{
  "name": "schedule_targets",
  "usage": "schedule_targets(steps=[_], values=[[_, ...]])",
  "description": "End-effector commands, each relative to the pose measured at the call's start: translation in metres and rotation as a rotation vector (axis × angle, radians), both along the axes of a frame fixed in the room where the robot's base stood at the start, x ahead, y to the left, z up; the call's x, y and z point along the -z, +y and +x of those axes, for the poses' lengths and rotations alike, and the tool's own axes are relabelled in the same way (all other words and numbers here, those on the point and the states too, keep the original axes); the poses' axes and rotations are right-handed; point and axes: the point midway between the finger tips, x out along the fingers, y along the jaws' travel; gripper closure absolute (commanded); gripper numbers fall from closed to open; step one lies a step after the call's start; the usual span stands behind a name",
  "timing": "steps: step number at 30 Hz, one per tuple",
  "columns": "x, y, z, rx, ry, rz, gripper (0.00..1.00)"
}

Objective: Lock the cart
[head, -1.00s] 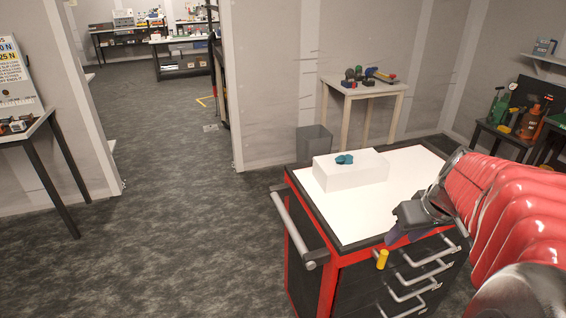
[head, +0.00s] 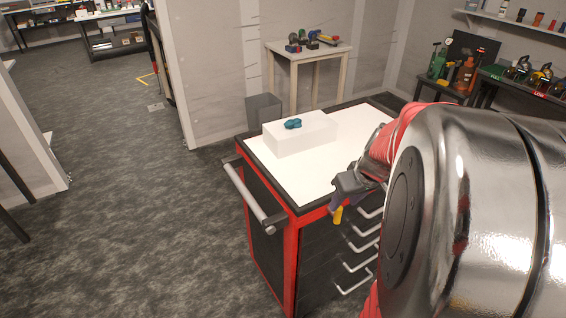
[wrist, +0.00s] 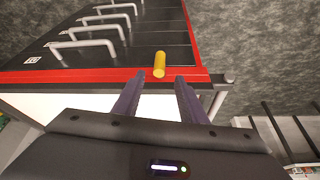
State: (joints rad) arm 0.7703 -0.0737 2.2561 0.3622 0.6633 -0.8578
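The cart (head: 291,255) is red and black with a white top, a grey handle bar on its left end and several drawers with light handles. A yellow cylindrical knob (head: 338,215) sticks out of its front near the top left corner. In the wrist view the knob (wrist: 159,64) stands upright in the picture, just ahead of and between my fingertips. My gripper (wrist: 158,80) is open, with one dark finger on each side and a gap to the knob. In the head view my gripper (head: 337,200) partly covers the knob's upper end.
A white box (head: 300,138) with a teal object (head: 293,123) on it stands on the cart top. A small wooden table (head: 310,53) with tools is against the wall behind. Benches with bottles (head: 465,72) are at the right. The floor left of the cart is open.

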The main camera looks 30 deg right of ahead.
Motion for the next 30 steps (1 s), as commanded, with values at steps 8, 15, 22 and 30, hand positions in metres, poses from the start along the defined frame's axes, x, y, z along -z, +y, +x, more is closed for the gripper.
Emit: schedule_targets(steps=[8,15,22,30], values=[[0.033,-0.002,0.013,-0.001,0.003,0.002,0.62],[0.056,-0.003,0.022,0.0,0.002,0.001,0.62],[0.063,-0.005,0.025,0.001,0.0,-0.001,0.62],[0.063,-0.005,0.025,0.001,0.0,-0.001,0.65]])
